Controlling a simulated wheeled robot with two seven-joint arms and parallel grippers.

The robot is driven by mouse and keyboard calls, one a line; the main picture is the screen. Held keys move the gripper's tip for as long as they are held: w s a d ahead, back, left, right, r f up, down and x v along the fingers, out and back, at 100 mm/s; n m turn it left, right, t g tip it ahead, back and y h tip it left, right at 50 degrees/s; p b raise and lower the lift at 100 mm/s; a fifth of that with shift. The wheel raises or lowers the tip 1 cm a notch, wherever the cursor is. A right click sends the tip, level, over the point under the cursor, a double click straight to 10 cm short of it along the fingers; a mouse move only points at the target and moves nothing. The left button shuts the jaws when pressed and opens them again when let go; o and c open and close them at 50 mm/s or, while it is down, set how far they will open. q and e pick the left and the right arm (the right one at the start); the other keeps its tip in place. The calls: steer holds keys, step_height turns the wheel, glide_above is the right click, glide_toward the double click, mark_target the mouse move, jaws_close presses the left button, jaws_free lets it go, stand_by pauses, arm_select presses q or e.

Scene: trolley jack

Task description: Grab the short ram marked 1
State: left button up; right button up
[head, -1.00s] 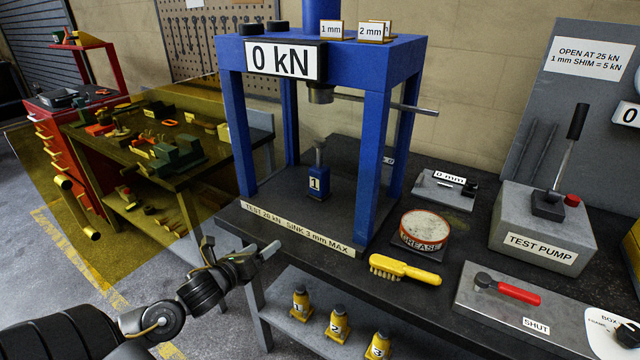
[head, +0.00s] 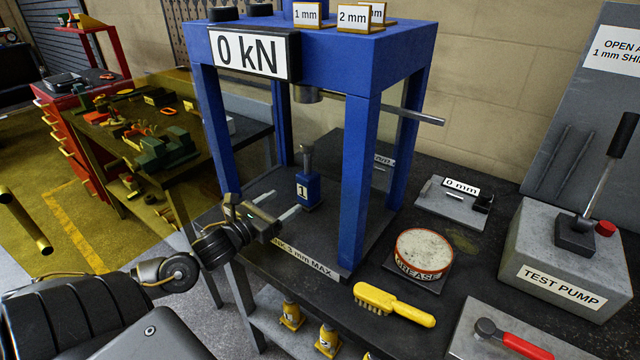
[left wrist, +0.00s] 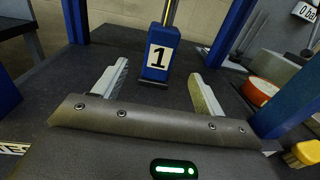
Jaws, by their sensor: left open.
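The short ram marked 1 (head: 307,189) is a small blue block with a white label and a metal rod on top. It stands upright on the dark base of the blue press frame (head: 362,180). In the left wrist view the ram (left wrist: 158,58) stands just beyond the fingertips, between their lines. My left gripper (head: 284,220) is open and empty, at the front of the press, its fingers pointing at the ram without visibly touching it. In the left wrist view the open fingers of the gripper (left wrist: 158,82) flank the space before the ram. My right gripper is not in view.
Press posts stand on both sides of the ram. A grease tin (head: 424,252), a yellow brush (head: 395,303) and the test pump (head: 560,258) are on the bench to the right. Several yellow bottles (head: 292,314) stand on the shelf below.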

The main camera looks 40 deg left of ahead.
mark_target(302, 189)
arm_select(q)
steer(key=shift+s+a, duration=0.1)
steer(key=shift+s, duration=0.1)
steer(key=shift+r, duration=0.2)
steer(key=w, duration=0.3)
steer(key=w+d+p, duration=0.1)
steer(key=w, duration=0.1)
steer(key=shift+w, duration=0.4)
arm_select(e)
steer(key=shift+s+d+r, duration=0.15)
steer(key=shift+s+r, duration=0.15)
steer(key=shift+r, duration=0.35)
arm_select(q)
steer(key=w+p, duration=0.1)
steer(key=w, duration=0.1)
steer(key=w+p, duration=0.1)
steer(key=w, duration=0.1)
steer(key=shift+w+a+p, duration=0.2)
steer(key=shift+w+p, duration=0.1)
steer(key=shift+w+f, duration=0.15)
steer(key=shift+w, duration=0.2)
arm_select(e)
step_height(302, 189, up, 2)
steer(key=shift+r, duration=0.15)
